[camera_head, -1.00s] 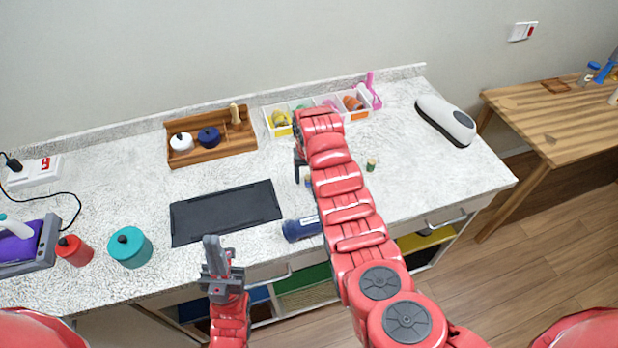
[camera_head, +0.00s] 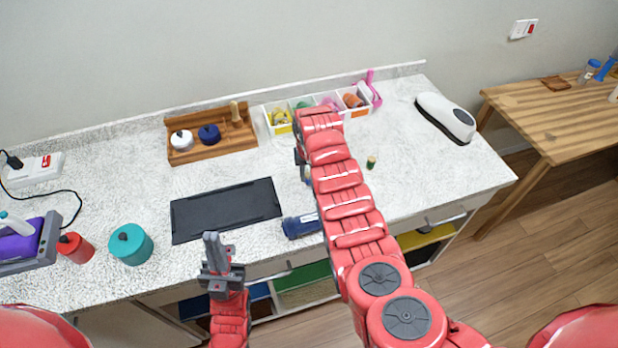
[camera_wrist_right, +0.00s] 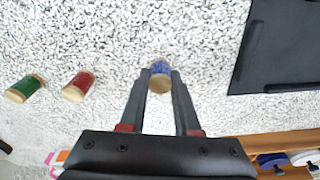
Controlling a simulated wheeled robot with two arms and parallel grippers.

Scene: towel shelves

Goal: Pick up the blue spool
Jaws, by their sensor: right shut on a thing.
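The blue spool (camera_wrist_right: 160,69), with a tan wooden end, is between the fingertips of my right gripper (camera_wrist_right: 160,80) in the right wrist view. The fingers touch it on both sides, so the gripper is shut on it. In the head view, my right gripper (camera_head: 301,162) is mostly hidden behind my right arm, and only part of the spool shows beside it. I cannot tell how far the spool is above the counter. My left gripper (camera_head: 214,255) is over the counter's front edge with nothing visible in it; its finger gap is unclear.
A red spool (camera_wrist_right: 78,86) and a green spool (camera_wrist_right: 25,88) are to the left in the wrist view. The black tray (camera_head: 225,211) is left of my right arm. A dark blue cylinder (camera_head: 299,227) lies by the front edge. A wooden box (camera_head: 180,158) and white bins (camera_head: 268,127) stand behind.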

